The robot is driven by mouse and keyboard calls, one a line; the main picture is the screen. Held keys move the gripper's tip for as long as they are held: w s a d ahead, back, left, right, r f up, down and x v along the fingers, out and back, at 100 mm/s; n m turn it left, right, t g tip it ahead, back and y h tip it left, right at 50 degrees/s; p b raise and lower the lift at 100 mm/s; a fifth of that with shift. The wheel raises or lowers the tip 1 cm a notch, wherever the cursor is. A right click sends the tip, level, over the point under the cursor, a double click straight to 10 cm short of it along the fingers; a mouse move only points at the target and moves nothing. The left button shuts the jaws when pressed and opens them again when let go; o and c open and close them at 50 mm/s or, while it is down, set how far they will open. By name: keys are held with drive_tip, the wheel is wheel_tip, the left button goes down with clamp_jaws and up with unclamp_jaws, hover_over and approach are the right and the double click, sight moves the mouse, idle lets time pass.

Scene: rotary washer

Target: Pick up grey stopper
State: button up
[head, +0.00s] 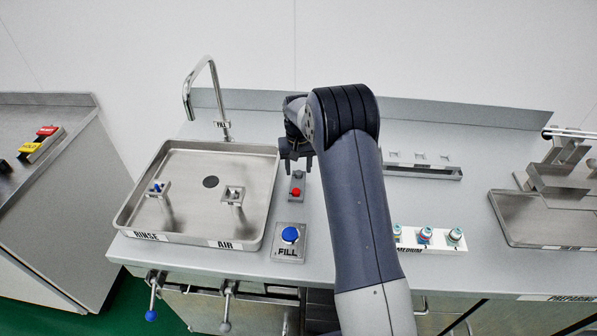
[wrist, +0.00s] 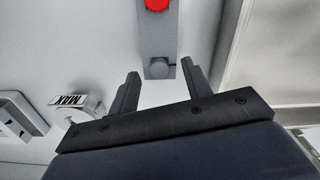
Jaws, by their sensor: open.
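The grey stopper (wrist: 158,68) is a small round grey knob on the near end of a grey block (wrist: 159,37). A red stopper (wrist: 157,5) sits on the same block, farther out. In the head view the grey stopper (head: 298,175) shows small, just below my fingertips, with the red stopper (head: 296,191) in front of it. My gripper (head: 297,167) is open and empty. In the wrist view the grey stopper appears between my two fingertips (wrist: 160,71). I cannot tell whether the fingers are level with it or still above it.
A steel rinse basin (head: 145,222) with a tap (head: 208,62) lies left of the block. A blue FILL button (head: 290,235) stands in front. Capped bottles (head: 425,236) in a white rack and a metal rail (head: 425,173) lie right of my arm.

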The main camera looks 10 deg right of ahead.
drive_tip(key=shift+f, duration=0.65)
drive_tip(key=shift+c, duration=0.6)
clamp_jaws()
